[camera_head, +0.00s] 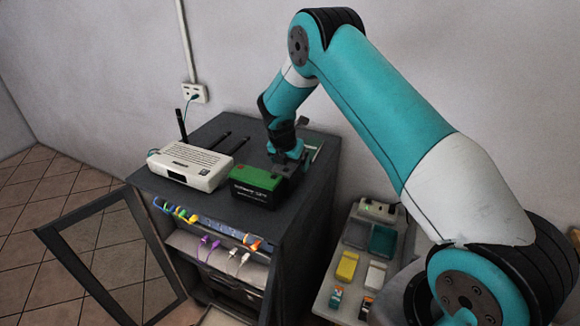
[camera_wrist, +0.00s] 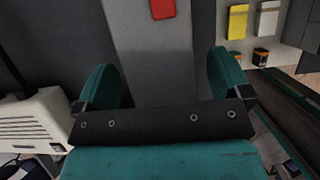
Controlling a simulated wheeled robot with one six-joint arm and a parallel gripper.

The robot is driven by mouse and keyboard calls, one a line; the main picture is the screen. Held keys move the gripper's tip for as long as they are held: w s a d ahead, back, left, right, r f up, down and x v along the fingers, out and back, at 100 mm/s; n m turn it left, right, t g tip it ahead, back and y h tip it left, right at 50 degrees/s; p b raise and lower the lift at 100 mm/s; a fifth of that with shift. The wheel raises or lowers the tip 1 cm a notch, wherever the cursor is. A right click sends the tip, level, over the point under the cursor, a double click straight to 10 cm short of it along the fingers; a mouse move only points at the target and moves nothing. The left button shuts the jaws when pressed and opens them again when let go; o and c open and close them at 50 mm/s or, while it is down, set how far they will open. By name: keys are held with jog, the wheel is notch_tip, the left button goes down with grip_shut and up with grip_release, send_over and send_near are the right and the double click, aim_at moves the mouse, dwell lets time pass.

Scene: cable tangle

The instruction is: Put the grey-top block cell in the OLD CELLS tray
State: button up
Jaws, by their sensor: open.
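My gripper (camera_head: 288,160) is over the top of the dark cabinet, close to the rear right of a black box with a green top (camera_head: 254,180). In the wrist view its two teal fingers stand wide apart, with an open gap (camera_wrist: 160,82) between them. A grey surface (camera_wrist: 150,35) with a red patch (camera_wrist: 163,9) lies beyond the gap; I cannot tell whether it is the grey-top block cell. A grey tray (camera_head: 357,234) and a teal tray (camera_head: 383,241) are on the bench at right. No OLD CELLS label is legible.
A white router (camera_head: 190,165) with dark antennas is left of the box. Colored plugs (camera_head: 235,250) hang at the cabinet front, and its door (camera_head: 65,240) stands open. The bench also holds a yellow block (camera_head: 347,265), a pale block (camera_head: 375,276) and small orange-and-black items (camera_head: 337,298).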

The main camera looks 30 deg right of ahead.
jog(key=shift+x, duration=1.05)
jog(key=shift+c, duration=0.4)
grip_shut()
jog(key=shift+w+d+r, duration=0.1)
jog(key=shift+w+r, duration=0.05)
